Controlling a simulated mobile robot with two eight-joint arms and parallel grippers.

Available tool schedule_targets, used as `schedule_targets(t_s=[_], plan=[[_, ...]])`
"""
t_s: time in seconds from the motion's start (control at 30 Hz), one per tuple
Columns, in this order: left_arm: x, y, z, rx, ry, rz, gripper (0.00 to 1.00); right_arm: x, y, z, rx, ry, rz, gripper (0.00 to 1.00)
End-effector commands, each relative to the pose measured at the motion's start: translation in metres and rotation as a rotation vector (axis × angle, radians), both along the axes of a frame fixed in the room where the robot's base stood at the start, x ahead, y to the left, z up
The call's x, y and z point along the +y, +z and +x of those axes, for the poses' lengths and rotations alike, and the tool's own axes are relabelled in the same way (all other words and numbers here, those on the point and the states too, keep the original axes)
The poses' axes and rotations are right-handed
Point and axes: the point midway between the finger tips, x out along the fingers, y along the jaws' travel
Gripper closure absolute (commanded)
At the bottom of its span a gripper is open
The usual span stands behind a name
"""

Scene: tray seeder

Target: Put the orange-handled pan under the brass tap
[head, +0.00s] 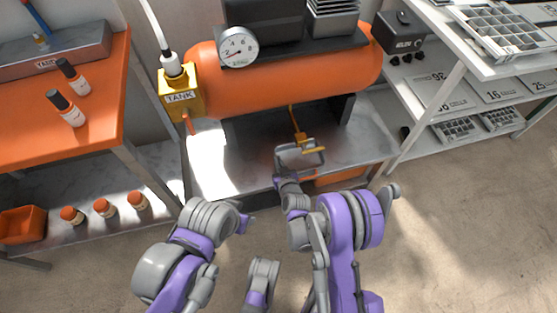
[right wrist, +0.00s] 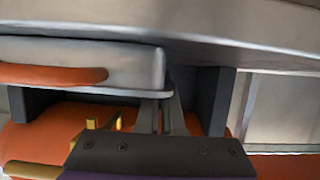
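The brass tap (head: 300,138) hangs from the underside of the orange tank, with its yellow lever pointing right. A shallow grey metal pan (head: 287,160) is right below the tap in the head view, above the metal shelf. In the right wrist view the pan (right wrist: 120,58) is large and close, with its orange handle (right wrist: 55,74) at the left. My right gripper (head: 284,179) is at the pan's near edge. Its fingers (right wrist: 163,112) are closed together at the pan's rim. Whether the pan touches the shelf is hard to tell. My left arm is low in the head view; its fingers do not show.
The orange tank (head: 300,88) stands on dark supports on the metal shelf (head: 368,140). An orange bench (head: 60,85) with bottles is at left. White shelves (head: 440,80) with trays are at right.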

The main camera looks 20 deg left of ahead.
Motion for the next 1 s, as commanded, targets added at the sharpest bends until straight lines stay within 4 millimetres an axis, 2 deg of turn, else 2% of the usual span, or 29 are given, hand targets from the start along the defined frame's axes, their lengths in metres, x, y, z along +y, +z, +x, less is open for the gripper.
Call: schedule_targets(t_s=[0.3, 0.4, 0.5, 1.0], plan=[[0.0, -0.0036, 0.0006, 0.001, 0.0, 0.0, 0.5, 0.0001, -0.003, -0.0001, 0.001, 0.001, -0.001, 1.0], [0.0, -0.0024, 0.0004, 0.0, 0.0, 0.0, 0.5, 0.0001, -0.002, -0.0003, 0.002, 0.001, -0.001, 0.8], [0.0, -0.0022, 0.0004, 0.0, 0.0, 0.0, 0.5, 0.0, -0.0018, -0.0003, 0.002, 0.001, -0.001, 0.67], [0.0, 0.0023, -0.0002, -0.001, 0.0, 0.0, 0.5, -0.0001, 0.0036, -0.0002, 0.002, 0.0, -0.001, 0.67]])
